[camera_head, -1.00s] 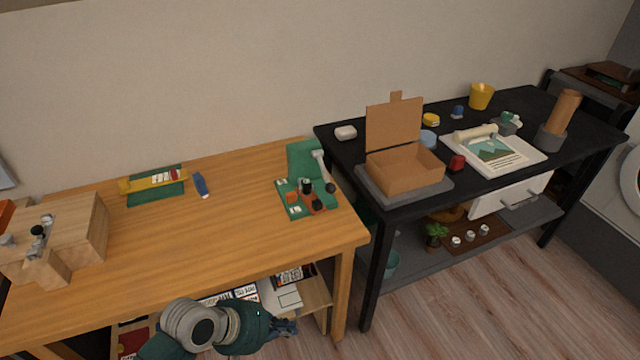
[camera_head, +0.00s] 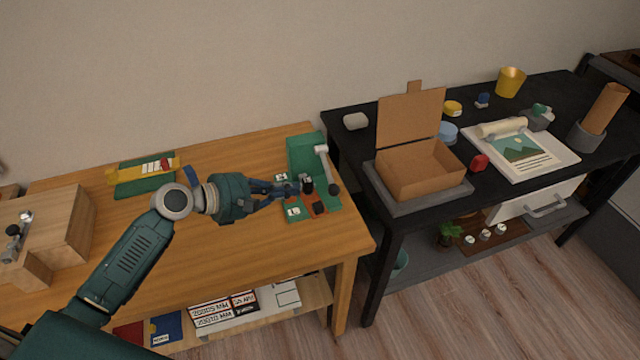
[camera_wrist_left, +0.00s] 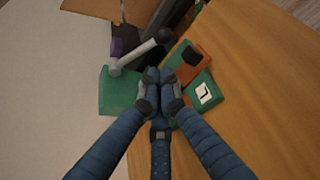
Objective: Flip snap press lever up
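The snap press has a green upright back (camera_head: 303,152) and stands at the right end of the wooden table. Its silver lever (camera_head: 323,162) slopes down toward the front and ends in a black knob (camera_head: 334,189). In the left wrist view the lever (camera_wrist_left: 138,52) and its knob (camera_wrist_left: 163,36) lie just beyond my fingers. My left gripper (camera_head: 295,189) is over the left part of the press base, left of the lever and apart from the knob. In the wrist view its fingertips (camera_wrist_left: 160,80) are together, with nothing visible held. My right gripper is out of view.
A black table (camera_head: 400,225) with an open cardboard box (camera_head: 418,170) stands close on the right. A wooden block (camera_head: 50,225) stands at the left. The wooden table's front right (camera_head: 310,242) is clear.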

